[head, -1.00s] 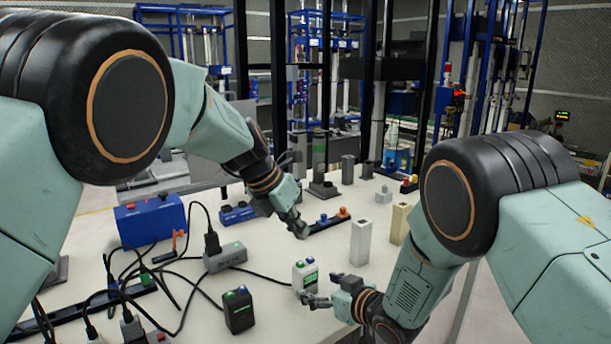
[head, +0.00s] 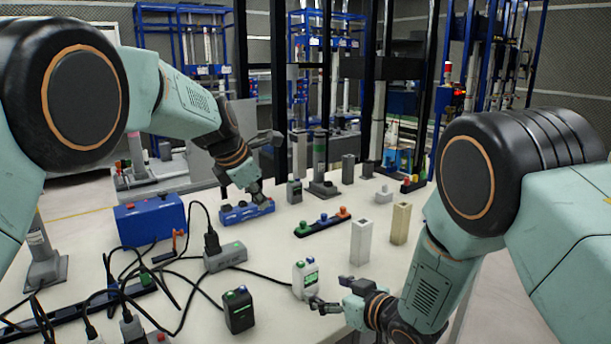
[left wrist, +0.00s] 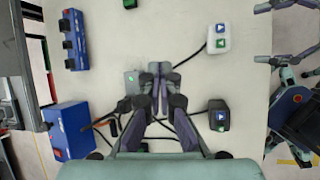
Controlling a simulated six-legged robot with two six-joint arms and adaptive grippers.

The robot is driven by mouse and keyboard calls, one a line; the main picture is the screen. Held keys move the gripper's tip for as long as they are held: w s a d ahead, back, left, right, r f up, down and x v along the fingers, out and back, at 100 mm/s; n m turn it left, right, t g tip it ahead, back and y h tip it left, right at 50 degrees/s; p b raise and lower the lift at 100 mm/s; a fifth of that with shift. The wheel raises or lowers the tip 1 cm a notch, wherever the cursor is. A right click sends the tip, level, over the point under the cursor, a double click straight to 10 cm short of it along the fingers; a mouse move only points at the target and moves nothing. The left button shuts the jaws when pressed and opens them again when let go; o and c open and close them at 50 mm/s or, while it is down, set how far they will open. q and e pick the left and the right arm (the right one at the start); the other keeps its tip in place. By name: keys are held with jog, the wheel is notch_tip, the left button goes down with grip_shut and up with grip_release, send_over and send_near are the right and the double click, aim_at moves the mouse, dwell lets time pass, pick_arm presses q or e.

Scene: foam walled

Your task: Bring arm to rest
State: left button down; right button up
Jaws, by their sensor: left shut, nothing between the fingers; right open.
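My left gripper (head: 260,201) is shut and empty, held above the far left part of the table, in front of a blue block with knobs (head: 236,213) in the head view. Its closed fingers also show in the left wrist view (left wrist: 160,78), with a grey box (left wrist: 132,80) partly behind them. My right gripper (head: 328,294) is open and empty near the table's front right, close beside a white box with a green and a blue button (head: 305,278). I cannot tell whether it touches that box.
The white table (head: 280,315) carries a dark button box (head: 238,311), a grey box (head: 225,257) with tangled black cables, a blue case (head: 150,219), a button strip (head: 322,222) and two upright blocks (head: 361,242), (head: 400,223). Dark posts stand behind.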

pick_arm(q)
jog(key=w+a+r+m+t, duration=0.2)
jog(key=w+a+r+m, duration=0.1)
jog(key=a, duration=0.4)
jog(key=shift+w+a+r+t+y, duration=0.3)
jog(key=shift+w+a+r+t, duration=0.15)
jog(key=shift+w, duration=0.5)
